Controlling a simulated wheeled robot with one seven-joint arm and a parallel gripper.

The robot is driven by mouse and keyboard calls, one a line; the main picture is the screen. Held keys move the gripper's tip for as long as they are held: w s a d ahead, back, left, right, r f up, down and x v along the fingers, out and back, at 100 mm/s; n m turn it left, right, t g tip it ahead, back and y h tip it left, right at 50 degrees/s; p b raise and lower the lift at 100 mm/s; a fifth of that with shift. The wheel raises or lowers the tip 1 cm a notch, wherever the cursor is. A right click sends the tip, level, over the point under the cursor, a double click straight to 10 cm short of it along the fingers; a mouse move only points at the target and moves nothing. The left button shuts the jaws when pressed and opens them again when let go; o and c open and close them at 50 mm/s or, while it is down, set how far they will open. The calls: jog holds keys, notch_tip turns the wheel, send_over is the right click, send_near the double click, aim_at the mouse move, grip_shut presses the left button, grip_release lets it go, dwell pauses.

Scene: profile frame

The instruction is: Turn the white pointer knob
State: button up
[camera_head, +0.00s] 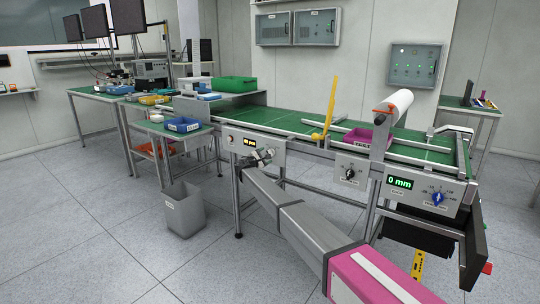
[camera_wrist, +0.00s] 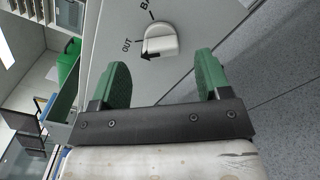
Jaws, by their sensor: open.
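The white pointer knob (camera_wrist: 160,38) shows in the wrist view on a light grey panel, beside printed labels reading "OUT" and "BA", the second cut off by the frame edge. A black arrow mark sits at its lower left end, near "OUT". My gripper (camera_wrist: 163,60) is open, with its two green fingers apart and the knob ahead between their tips. No contact with the knob shows. In the head view my gripper (camera_head: 258,158) is at the left front panel (camera_head: 228,152) of the green-topped bench; the knob cannot be made out clearly there.
A black knob (camera_head: 350,174) and a blue knob (camera_head: 438,198) sit on panels farther right, the blue one beside a "0 mm" display (camera_head: 400,183). A grey bin (camera_head: 182,210) stands on the floor left of my arm. Open floor lies at the front left.

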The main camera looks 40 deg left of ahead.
aim_at(270, 152)
jog(key=w, duration=0.5)
jog(key=shift+w, duration=0.1)
jog(key=c, duration=0.9)
